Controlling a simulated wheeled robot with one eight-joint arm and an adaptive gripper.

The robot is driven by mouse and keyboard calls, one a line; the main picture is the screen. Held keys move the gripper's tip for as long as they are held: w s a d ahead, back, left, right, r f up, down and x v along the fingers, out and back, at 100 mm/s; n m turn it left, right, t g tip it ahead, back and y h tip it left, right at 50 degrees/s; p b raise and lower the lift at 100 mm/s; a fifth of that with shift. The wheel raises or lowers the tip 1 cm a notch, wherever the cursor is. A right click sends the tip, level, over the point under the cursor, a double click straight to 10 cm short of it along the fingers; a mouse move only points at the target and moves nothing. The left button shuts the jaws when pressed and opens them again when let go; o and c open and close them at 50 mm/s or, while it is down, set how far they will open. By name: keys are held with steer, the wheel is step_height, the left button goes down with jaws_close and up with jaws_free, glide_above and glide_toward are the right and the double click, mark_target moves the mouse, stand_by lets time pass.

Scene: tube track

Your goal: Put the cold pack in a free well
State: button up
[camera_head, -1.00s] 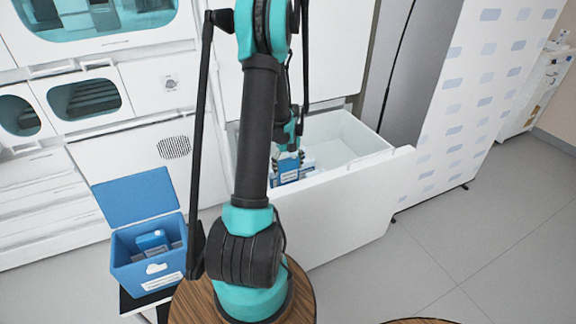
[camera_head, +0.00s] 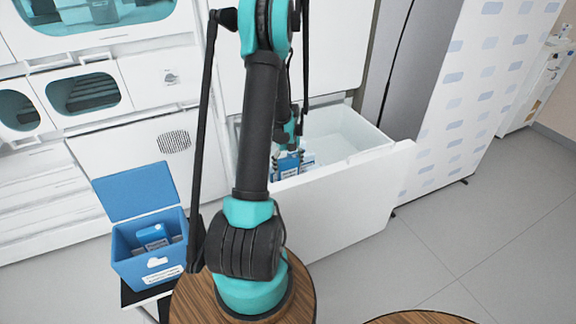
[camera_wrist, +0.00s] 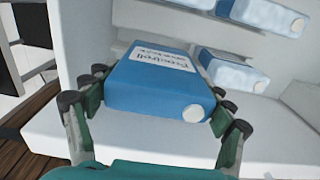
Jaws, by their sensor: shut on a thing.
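My gripper (camera_wrist: 155,112) is shut on a blue cold pack (camera_wrist: 150,88) with a white label and a white round cap, its fingers on both sides of it. In the head view the gripper and the held pack (camera_head: 287,163) are in the open white drawer, partly hidden behind my arm. I cannot tell whether the pack touches the drawer floor. An open blue cooler box (camera_head: 147,268) stands at the lower left with another blue pack (camera_head: 152,235) inside. Grey surfaces show beside that pack; the individual wells are hard to make out.
More blue-and-white packs (camera_wrist: 233,70) lie in the drawer beyond the held one. The drawer's front wall (camera_head: 345,205) stands between its inside and the floor. The box's lid (camera_head: 135,193) is raised at its back. The drawer's right part is empty.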

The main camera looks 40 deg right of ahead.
mark_target(288, 176)
steer(key=shift+f, duration=1.55)
steer(key=shift+f, duration=0.15)
steer(key=shift+f, duration=1.1)
steer(key=shift+f, duration=0.2)
steer(key=shift+f, duration=1.2)
steer(key=shift+f, duration=0.1)
steer(key=shift+f, duration=0.3)
steer(key=o, duration=1.2)
